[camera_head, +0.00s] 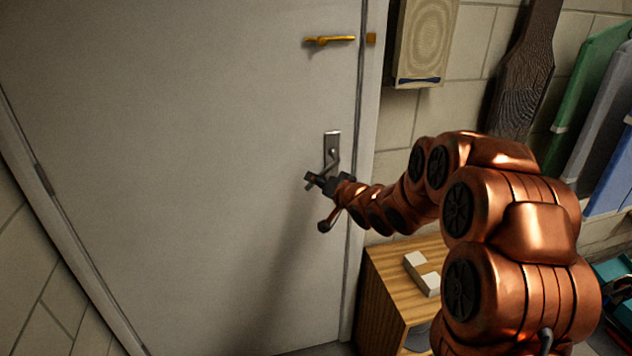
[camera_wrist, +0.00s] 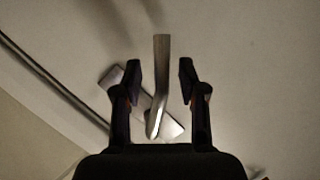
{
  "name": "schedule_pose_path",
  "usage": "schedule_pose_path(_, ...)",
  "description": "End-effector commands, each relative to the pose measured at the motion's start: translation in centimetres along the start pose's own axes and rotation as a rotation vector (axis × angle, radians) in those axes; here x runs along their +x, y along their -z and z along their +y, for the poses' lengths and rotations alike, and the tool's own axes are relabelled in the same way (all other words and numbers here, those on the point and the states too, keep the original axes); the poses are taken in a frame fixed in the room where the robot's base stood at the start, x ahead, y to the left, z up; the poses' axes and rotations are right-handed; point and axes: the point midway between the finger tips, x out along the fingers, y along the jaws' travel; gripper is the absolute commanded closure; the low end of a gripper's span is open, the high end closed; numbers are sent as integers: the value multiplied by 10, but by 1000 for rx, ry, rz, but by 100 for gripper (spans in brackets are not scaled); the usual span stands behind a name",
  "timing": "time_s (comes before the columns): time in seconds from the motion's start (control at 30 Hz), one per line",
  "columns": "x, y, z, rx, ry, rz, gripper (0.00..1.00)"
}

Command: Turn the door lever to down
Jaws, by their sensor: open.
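The grey metal door lever (camera_wrist: 160,82) lies between the two black fingers of my gripper (camera_wrist: 160,72) in the wrist view. The fingers are open, with a visible gap on each side of the lever; I cannot tell the depth between them. The lever's backplate (camera_wrist: 173,126) shows behind, partly hidden by the left finger. In the head view, the backplate (camera_head: 332,143) is upright near the right edge of the pale door (camera_head: 200,150). My gripper (camera_head: 311,180) is just below it and hides much of the lever.
A brass latch (camera_head: 329,40) sits higher on the door. A wooden cabinet (camera_head: 385,285) with a white object (camera_head: 422,273) on top stands right of the door. A box (camera_head: 425,40) hangs on the wall. The door's left side is clear.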

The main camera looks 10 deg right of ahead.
Motion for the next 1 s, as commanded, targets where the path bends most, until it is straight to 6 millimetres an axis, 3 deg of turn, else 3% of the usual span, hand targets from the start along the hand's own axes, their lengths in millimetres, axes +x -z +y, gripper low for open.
schedule_pose_path(0.6, -88, 1, 0, 2, -1, 4, 59)
schedule_pose_path(1.0, -108, -2, 0, 1, -1, -2, 59)
